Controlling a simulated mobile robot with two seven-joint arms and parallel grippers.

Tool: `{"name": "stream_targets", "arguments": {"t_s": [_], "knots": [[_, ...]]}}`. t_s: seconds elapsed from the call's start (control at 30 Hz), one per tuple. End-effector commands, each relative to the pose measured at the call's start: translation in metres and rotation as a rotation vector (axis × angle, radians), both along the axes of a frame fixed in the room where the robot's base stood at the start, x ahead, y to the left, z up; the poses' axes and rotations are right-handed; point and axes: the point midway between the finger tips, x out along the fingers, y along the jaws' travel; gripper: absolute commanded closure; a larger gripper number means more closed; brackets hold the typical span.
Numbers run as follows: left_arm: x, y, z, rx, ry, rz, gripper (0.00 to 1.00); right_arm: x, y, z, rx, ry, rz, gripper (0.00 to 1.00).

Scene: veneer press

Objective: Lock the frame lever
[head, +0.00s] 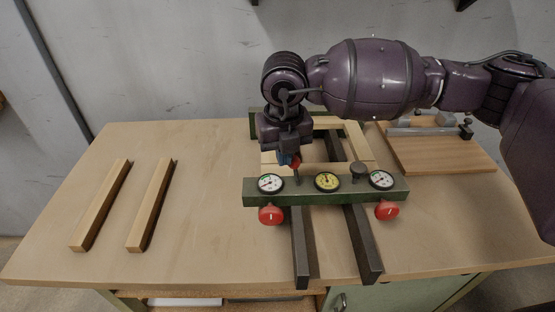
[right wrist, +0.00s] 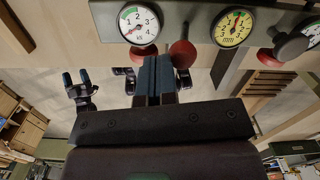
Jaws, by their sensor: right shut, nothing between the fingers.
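The frame lever (head: 296,163) stands on the green front beam of the press (head: 345,197), between the left white gauge and the yellow gauge. It has a red ball knob and a thin dark stem, and its top is partly hidden by my right gripper in the head view. In the right wrist view the red knob (right wrist: 183,53) is just right of the blue fingertips. My right gripper (head: 287,158) is shut and empty, close beside the knob; contact cannot be told. My left gripper (right wrist: 76,80) shows only in the right wrist view, at the left, its blue-tipped fingers apart.
Two red knobs (head: 271,214) (head: 387,210) hang at the beam's front, and a black knob (head: 358,171) stands on top. Dark rails (head: 301,255) run toward the front edge. Two wood strips (head: 103,205) lie left. A wooden board (head: 440,156) with tools lies right.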

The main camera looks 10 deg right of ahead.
Motion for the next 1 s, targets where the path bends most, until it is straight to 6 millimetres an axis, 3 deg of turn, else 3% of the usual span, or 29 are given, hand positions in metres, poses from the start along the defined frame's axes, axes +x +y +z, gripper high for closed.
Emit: {"name": "stream_targets", "arguments": {"t_s": [0.5,1.0], "knots": [[0.003,-0.001,-0.011,0.0,0.002,-0.003,0.27,-0.01,-0.049,0.001,0.459,-0.089,-0.007,1.0],[0.002,-0.001,-0.013,0.0,0.002,-0.003,0.27,-0.014,-0.07,-0.002,0.688,-0.137,-0.004,1.0]]}}
